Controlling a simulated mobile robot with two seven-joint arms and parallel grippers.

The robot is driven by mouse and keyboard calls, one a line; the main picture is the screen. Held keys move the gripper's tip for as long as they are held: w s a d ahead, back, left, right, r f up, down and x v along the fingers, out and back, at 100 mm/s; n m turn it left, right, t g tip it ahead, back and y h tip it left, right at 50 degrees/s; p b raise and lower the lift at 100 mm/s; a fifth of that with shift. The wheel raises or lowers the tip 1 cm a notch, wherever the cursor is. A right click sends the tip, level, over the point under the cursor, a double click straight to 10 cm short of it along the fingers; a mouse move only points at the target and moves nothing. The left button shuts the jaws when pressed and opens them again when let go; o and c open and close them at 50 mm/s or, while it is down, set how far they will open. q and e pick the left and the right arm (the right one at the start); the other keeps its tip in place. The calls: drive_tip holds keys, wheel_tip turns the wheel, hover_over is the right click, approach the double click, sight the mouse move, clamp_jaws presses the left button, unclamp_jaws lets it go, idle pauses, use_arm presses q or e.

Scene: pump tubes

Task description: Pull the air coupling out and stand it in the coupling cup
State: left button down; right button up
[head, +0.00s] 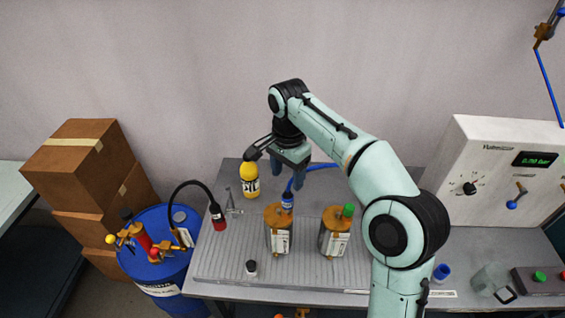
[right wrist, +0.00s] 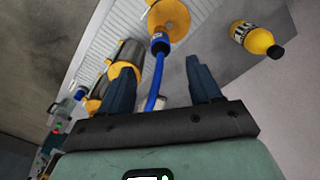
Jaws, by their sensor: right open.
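The blue air coupling (head: 287,200) sits on top of the left metal canister (head: 279,238), with a blue hose (head: 322,166) running from it. The coupling also shows in the right wrist view (right wrist: 160,42), on the canister's orange top. My right gripper (head: 285,182) is open and empty, just behind and above the coupling. In the right wrist view the blue hose runs between its fingers (right wrist: 158,66), and the coupling lies beyond the fingertips. A small blue cup (head: 441,272) stands at the right of the bench. My left gripper is not in view.
A second canister (head: 336,238) with a green fitting stands right of the first. A yellow bottle (head: 250,181) and a red-ended black hose (head: 218,217) are left. A white control box (head: 495,170) and clear jug (head: 490,280) are right.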

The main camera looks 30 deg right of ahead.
sight(287, 196)
wheel_tip(287, 196, down, 11)
drive_tip(key=shift+r+b, duration=0.1)
drive_tip(key=shift+b, duration=0.95)
drive_tip(key=shift+f, duration=0.6)
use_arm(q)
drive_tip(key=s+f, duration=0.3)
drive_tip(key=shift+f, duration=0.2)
use_arm(e)
clamp_jaws()
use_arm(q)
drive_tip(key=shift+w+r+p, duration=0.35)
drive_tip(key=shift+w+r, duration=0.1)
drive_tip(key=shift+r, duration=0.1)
use_arm(e)
drive_tip(key=shift+r, duration=0.7)
